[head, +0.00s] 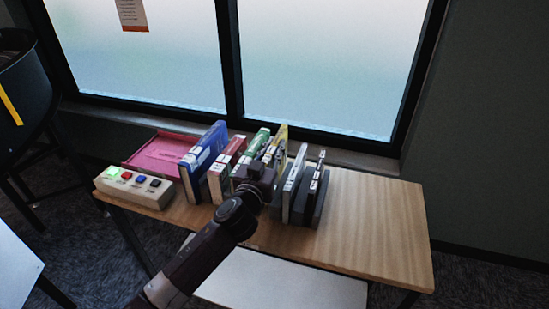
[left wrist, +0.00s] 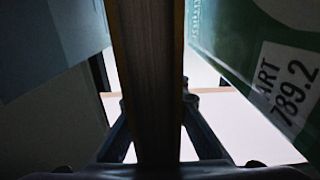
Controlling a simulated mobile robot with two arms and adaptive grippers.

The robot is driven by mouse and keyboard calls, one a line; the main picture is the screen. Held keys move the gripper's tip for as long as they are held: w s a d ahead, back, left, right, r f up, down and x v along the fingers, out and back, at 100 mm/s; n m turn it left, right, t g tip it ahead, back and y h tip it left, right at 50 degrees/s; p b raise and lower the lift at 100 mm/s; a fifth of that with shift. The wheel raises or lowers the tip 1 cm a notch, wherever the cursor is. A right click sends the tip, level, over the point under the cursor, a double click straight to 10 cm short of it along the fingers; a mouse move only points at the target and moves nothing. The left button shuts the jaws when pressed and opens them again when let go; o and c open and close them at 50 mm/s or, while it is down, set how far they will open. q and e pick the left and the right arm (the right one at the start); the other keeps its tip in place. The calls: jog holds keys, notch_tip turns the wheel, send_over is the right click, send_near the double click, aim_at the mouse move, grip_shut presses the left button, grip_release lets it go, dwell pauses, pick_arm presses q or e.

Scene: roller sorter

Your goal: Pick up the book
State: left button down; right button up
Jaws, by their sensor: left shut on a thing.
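A yellow book (head: 281,137) stands upright in a row of books on the wooden table. My left gripper (head: 268,165) reaches it from the front and is shut on it, hiding much of its lower part. In the left wrist view the held book (left wrist: 148,80) runs edge-on down the middle, between the two dark fingers (left wrist: 160,135). I cannot tell whether it is clear of the table. A green book (head: 256,147) stands close on its left; it also shows in the left wrist view (left wrist: 235,70) with a label reading "ART 789.2". My right gripper is not in view.
Left of the held book stand a red book (head: 222,172) and a blue book (head: 203,160). Grey and dark books (head: 313,190) stand on its right. A pink tray (head: 160,153) and a button box (head: 135,186) are at left. The table's right end (head: 380,220) is clear; a window is behind.

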pick_arm(q)
notch_tip(320, 180, up, 14)
jog(key=shift+r, duration=0.25)
jog(key=shift+f, duration=0.1)
